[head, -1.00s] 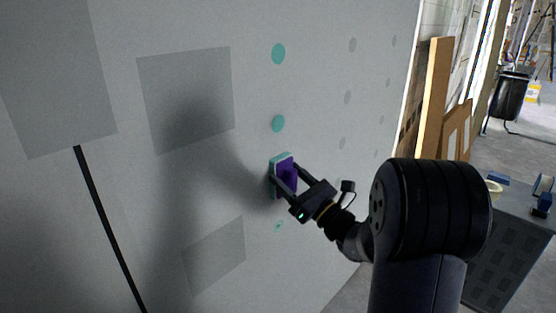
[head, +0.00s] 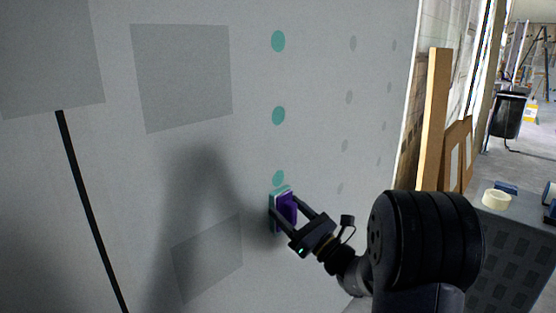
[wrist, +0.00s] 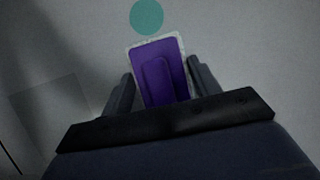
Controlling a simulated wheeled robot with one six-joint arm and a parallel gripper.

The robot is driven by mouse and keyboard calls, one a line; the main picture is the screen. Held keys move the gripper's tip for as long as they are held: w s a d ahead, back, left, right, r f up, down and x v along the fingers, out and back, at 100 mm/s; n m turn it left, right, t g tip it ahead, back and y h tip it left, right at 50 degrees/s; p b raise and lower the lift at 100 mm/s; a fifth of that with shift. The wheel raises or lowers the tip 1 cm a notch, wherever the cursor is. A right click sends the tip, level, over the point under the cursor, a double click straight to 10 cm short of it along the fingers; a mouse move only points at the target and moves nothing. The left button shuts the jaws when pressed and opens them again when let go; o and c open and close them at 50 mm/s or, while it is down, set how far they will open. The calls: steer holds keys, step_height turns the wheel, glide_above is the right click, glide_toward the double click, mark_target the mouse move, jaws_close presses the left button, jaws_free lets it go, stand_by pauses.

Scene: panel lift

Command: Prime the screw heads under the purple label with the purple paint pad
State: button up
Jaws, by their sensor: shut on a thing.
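My gripper (head: 290,222) is shut on the purple paint pad (head: 287,207), which has a pale teal-grey edge on its wall side. The pad is at the wall panel (head: 330,150), just below a teal spot (head: 278,177); I cannot tell if it is pressed on. In the wrist view the purple pad (wrist: 158,75) sits between the two fingers, with one teal spot (wrist: 147,16) above it. Two more teal spots, an upper one (head: 278,41) and a middle one (head: 278,116), stand in the same column. No purple label shows. What lies behind the pad is hidden.
Columns of grey spots (head: 352,43) lie to the right of the teal ones. Grey patches (head: 182,75) and a black line (head: 90,205) are at left. A grey cart (head: 500,240) with a tape roll (head: 496,199) and wooden boards (head: 435,115) stand at right.

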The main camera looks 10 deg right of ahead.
step_height(320, 180, down, 8)
steer(key=b, duration=0.5)
steer(key=shift+r+b, duration=0.15)
steer(key=shift+b, duration=0.25)
steer(key=s+d, duration=0.4)
steer(key=s, duration=0.1)
steer(key=shift+s, duration=0.3)
stand_by(1.0)
